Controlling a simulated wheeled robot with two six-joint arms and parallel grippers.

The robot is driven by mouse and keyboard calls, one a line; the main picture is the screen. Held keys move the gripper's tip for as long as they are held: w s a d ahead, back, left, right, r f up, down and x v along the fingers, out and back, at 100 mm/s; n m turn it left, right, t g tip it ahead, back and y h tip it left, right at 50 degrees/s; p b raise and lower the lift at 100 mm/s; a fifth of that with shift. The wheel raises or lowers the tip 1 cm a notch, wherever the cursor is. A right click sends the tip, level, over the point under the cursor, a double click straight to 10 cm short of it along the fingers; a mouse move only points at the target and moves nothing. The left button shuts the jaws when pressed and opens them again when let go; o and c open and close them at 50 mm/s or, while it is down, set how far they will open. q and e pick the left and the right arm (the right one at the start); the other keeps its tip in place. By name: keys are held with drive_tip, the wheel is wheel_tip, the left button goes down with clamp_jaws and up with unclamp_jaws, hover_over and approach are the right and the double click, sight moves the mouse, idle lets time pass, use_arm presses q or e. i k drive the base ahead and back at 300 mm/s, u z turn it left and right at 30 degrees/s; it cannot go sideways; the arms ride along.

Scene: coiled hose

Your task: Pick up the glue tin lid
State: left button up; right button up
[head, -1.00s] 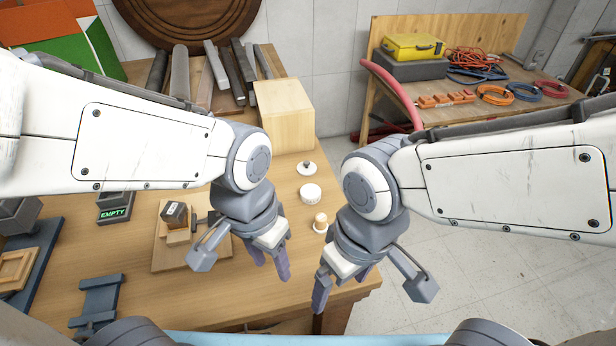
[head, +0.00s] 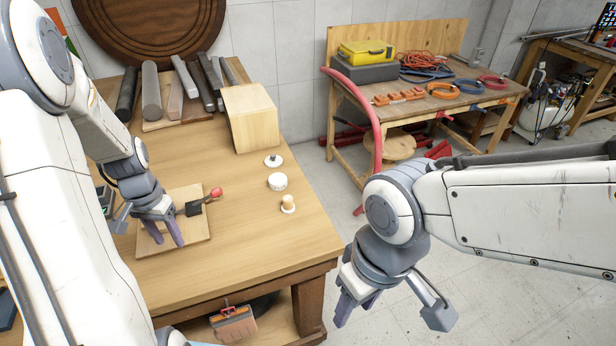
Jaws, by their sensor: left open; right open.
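A small white round lid with a dark knob (head: 273,160), which looks like the glue tin lid, lies on the wooden workbench (head: 255,240) in front of a pale wooden block. A white round tin (head: 277,181) stands just nearer than the lid, apart from it. My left gripper (head: 163,234) is open over a wooden board at the left, well away from the lid. My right gripper (head: 357,306) is open and empty beyond the bench's right edge, above the floor and nearer than the lid.
The pale block (head: 251,118) and several bars (head: 190,80) stand behind the lid. A small wooden piece on a white base (head: 288,205) sits nearer than the tin.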

sight(273, 160)
drive_tip(key=z, duration=0.25)
drive_tip(key=k, duration=0.65)
drive_tip(key=z, duration=1)
drive_tip(key=i, duration=3.15)
drive_tip(key=u, duration=0.95)
drive_tip(key=i, duration=0.65)
drive_tip(key=u, duration=1.4)
drive_tip(key=i, duration=0.65)
drive_tip(key=u, duration=0.5)
